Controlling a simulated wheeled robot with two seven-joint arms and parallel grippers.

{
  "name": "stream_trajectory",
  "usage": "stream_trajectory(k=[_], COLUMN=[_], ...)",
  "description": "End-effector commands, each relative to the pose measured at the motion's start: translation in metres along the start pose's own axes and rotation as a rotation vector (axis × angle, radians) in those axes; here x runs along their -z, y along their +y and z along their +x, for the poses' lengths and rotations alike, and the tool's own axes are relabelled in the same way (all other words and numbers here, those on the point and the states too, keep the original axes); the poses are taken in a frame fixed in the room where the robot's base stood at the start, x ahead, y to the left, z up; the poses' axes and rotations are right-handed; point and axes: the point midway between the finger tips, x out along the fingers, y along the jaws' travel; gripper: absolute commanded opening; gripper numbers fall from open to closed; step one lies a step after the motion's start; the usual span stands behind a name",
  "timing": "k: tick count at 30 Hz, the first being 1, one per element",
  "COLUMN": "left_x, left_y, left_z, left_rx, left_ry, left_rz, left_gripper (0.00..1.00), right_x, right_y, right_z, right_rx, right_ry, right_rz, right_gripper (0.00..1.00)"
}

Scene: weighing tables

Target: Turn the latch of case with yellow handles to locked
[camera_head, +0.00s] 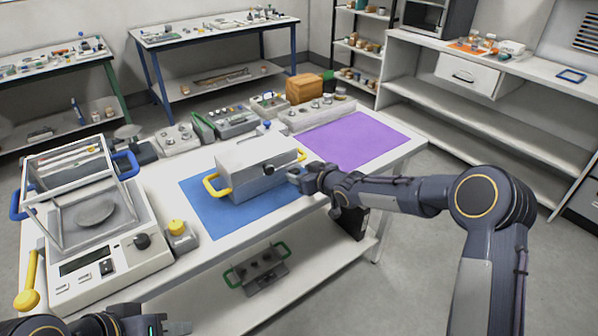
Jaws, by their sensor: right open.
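The case with yellow handles (240,172) is a closed light grey box on the blue mat (208,212). One yellow handle is on its left end and one on its right end. Its latch (268,169) is a small dark knob on the front face; whether it is turned to locked is too small to tell. My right gripper (298,178) is open, close to the right part of the case's front, right of the latch. I cannot tell whether it touches the case. My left gripper (182,327) is low at the bottom edge, far from the case and partly cut off.
A balance (118,262) with a glass-like shield and blue handles stands at the table's left. A yellow-topped item (178,236) sits beside it. Trays and a brown box (304,88) line the back. The purple mat (352,140) is clear. A green-handled case (257,270) is on the lower shelf.

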Motion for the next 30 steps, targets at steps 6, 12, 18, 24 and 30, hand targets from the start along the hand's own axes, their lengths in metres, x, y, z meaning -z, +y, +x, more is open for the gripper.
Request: stream_trajectory(k=[6,12,18,24,30], left_x=[0.001,0.001,0.001,0.001,-0.002], left_y=[0.001,0.001,0.001,0.001,-0.002], left_z=[-0.003,-0.002,-0.002,-0.002,0.005], left_rx=[0.0,0.0,0.0,0.0,0.0], left_ry=[0.0,0.0,0.0,0.0,0.0], left_rz=[0.0,0.0,0.0,0.0,0.0], left_gripper=[0.36,0.36,0.36,0.36,0.36], right_x=[0.0,0.0,0.0,0.0,-0.002], right_y=[0.0,0.0,0.0,0.0,0.0], right_z=[0.017,0.018,0.017,0.017,0.018], right_rx=[0.0,-0.001,-0.001,-0.001,-0.007], right_ry=[-0.001,-0.001,-0.001,-0.001,0.0], right_rz=[0.001,0.001,0.001,0.001,-0.013], right_gripper=[0.53,0.53,0.33,0.08,0.08])
